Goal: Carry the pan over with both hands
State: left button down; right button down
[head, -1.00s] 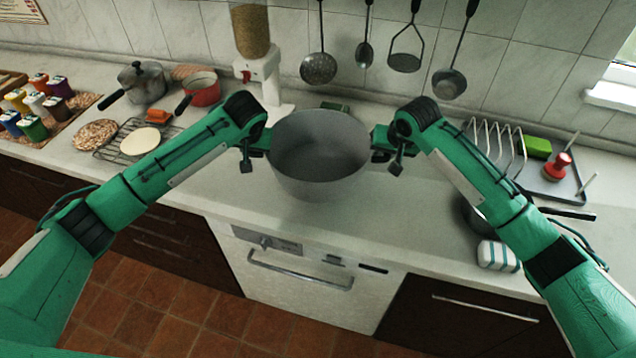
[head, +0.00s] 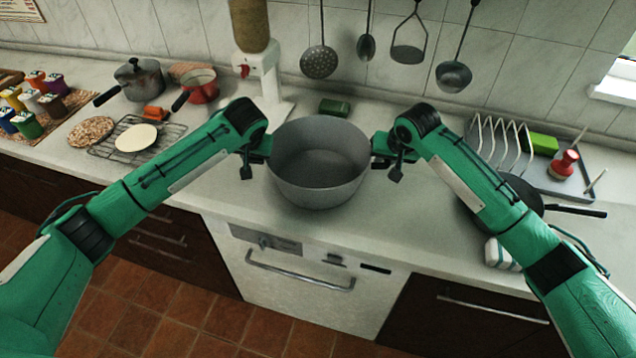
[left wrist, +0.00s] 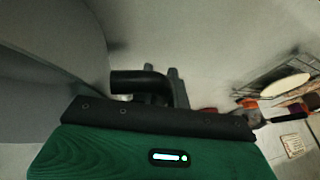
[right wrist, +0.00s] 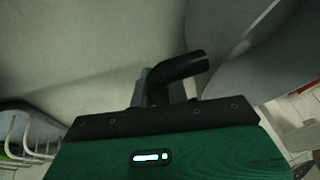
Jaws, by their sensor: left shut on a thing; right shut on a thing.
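The pan is a large, deep grey pot (head: 318,185), seen in the middle of the head view between my two grippers. It looks empty and roughly level. I cannot tell whether its base touches the counter. My left gripper (head: 262,150) is shut on its left handle, a dark bent grip (left wrist: 140,82) in the left wrist view. My right gripper (head: 380,150) is shut on its right handle, a dark bent grip (right wrist: 182,68) in the right wrist view. The fingertips are mostly hidden.
A green block (head: 335,107) and a dispenser (head: 262,75) stand behind the pan. A cooling rack (head: 165,150), a lidded pot (head: 138,80) and a red saucepan (head: 201,88) are left. A frying pan (head: 530,195), striped cloth (head: 497,255) and plate rack (head: 495,140) are right.

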aim_at(251, 158)
pick_arm(q)
jog(key=shift+a+f+b, duration=0.1)
jog(key=shift+f+b, duration=0.25)
jog(key=shift+f, duration=0.1)
pick_arm(e)
jog(key=shift+d+f, duration=0.1)
jog(key=shift+f, duration=0.4)
pick_arm(q)
jog(key=c, duration=1.4)
grip_release()
jog(key=shift+r, duration=0.1)
pick_arm(e)
jog(key=c, duration=1.4)
grip_release()
jog(key=shift+r, duration=0.15)
pick_arm(q)
jog(key=shift+o, duration=0.2)
pick_arm(e)
jog(key=shift+o, duration=0.2)
pick_arm(q)
jog(key=v, duration=0.8)
pick_arm(e)
jog(key=v, duration=1.2)
